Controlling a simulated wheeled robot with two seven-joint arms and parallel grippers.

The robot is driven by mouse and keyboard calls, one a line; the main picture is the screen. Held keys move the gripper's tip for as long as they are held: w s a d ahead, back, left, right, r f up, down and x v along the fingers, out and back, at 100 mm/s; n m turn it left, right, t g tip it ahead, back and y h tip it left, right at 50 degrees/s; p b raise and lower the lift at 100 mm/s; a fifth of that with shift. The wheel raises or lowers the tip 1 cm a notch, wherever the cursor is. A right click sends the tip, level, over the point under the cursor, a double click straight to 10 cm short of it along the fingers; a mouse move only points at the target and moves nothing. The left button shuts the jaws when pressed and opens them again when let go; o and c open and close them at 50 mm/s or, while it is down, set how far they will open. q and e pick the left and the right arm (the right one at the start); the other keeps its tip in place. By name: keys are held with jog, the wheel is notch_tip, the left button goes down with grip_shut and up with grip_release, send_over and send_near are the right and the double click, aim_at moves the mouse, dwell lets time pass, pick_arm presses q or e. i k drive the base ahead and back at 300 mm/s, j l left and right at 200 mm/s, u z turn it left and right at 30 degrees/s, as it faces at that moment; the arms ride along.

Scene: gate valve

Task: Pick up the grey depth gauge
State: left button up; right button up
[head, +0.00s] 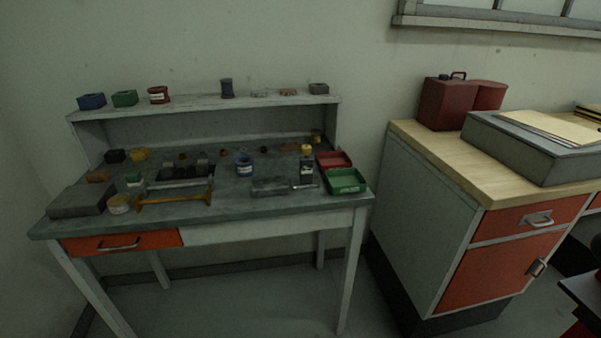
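A small thin light-grey piece (304,187) lies on the workbench, right of centre near the front, at the foot of a dark upright item with a yellow top (307,165). It looks like the grey depth gauge, but it is too small and dim to be sure. A low grey block (268,186) lies just left of it. Neither of my grippers is in view.
The workbench (230,205) holds a red tray (333,160), a green tray (346,181), a blue-labelled tin (244,165), a yellow-brown frame (172,198) and a grey slab (81,201). A raised shelf (205,103) runs behind. A cabinet (425,205) stands right.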

aim_at(306, 182)
jog(key=u, duration=0.95)
jog(key=i+l+u, duration=0.1)
jog(key=u, duration=0.35)
jog(key=l+u, duration=0.1)
jog(key=u, duration=0.85)
jog(key=l+u, duration=0.15)
jog(key=u, duration=0.75)
jog(key=l+u, duration=0.1)
jog(key=u, duration=0.4)
jog(key=k+l+u, duration=0.1)
jog(key=u, duration=0.2)
jog(key=k+l+u, duration=0.1)
jog(key=u, duration=0.25)
jog(key=k+z, duration=0.1)
jog(key=z, duration=0.25)
jog(key=k+z, duration=0.1)
jog(key=z, duration=0.3)
jog(key=l+z, duration=0.1)
jog(key=z, duration=0.7)
jog(key=k+l+z, duration=0.1)
jog(key=z, duration=0.35)
jog(key=l+z, duration=0.1)
jog(key=z, duration=0.3)
jog(key=l+z, duration=0.1)
jog(key=z, duration=0.35)
jog(key=l+z, duration=0.1)
jog(key=z, duration=0.35)
